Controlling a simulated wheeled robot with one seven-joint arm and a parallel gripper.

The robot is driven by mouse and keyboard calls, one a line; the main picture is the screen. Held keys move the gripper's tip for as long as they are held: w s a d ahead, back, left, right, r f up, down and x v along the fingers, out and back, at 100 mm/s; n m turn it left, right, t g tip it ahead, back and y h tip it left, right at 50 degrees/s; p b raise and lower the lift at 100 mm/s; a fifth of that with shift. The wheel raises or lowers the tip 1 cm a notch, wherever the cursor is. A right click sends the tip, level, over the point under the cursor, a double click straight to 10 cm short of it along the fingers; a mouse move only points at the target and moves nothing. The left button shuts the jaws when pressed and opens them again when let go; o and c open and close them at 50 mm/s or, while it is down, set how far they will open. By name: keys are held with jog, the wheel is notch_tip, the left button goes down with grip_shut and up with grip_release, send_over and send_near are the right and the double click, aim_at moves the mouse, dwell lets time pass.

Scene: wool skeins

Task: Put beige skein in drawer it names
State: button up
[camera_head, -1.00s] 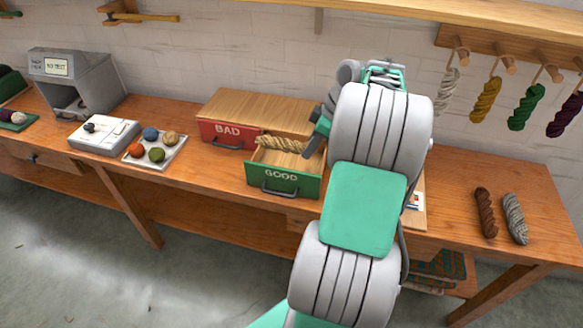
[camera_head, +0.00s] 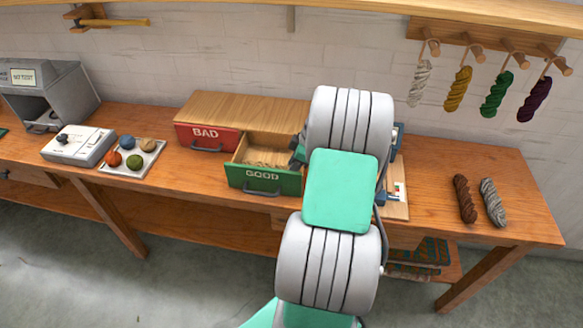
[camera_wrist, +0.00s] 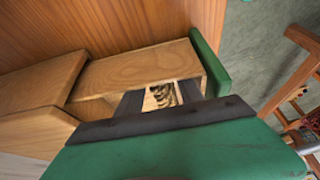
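The beige skein (camera_head: 266,157) lies low inside the pulled-out green GOOD drawer (camera_head: 262,181), below its rim. My gripper (camera_head: 298,150) is at the drawer's right side, mostly hidden behind my arm in the head view. In the wrist view, my two dark fingers (camera_wrist: 162,97) reach into the drawer, one on each side of part of the beige skein (camera_wrist: 163,95). I cannot tell whether they press on it. The red BAD drawer (camera_head: 207,137) is shut, left of the GOOD drawer.
A tray of coloured balls (camera_head: 133,157) and a white device (camera_head: 78,146) stand left of the drawers. Brown (camera_head: 465,199) and grey (camera_head: 493,202) skeins lie at the bench's right end. Several skeins hang on wall pegs above. The bench between is fairly clear.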

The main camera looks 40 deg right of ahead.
jog(key=shift+r, duration=0.1)
jog(key=v, duration=1.2)
jog(key=w+a+r+m+h, duration=0.1)
jog(key=w+a+r+m, duration=0.1)
jog(key=a, duration=0.8)
jog(key=w+a+r+m, duration=0.1)
jog(key=w+a+r, duration=0.1)
jog(key=a, duration=0.7)
jog(key=s+a+m, duration=0.1)
jog(key=s+a, duration=0.2)
jog(key=a, duration=0.1)
jog(key=s+a+f+m+h, duration=0.1)
jog(key=s+a+m, duration=0.1)
jog(key=a, duration=0.3)
jog(key=s+a+f+m, duration=0.1)
jog(key=s+a, duration=0.4)
jog(key=shift+s+f+h, duration=0.1)
jog(key=shift+f+h, duration=0.15)
jog(key=shift+h, duration=0.15)
jog(key=shift+c, duration=0.3)
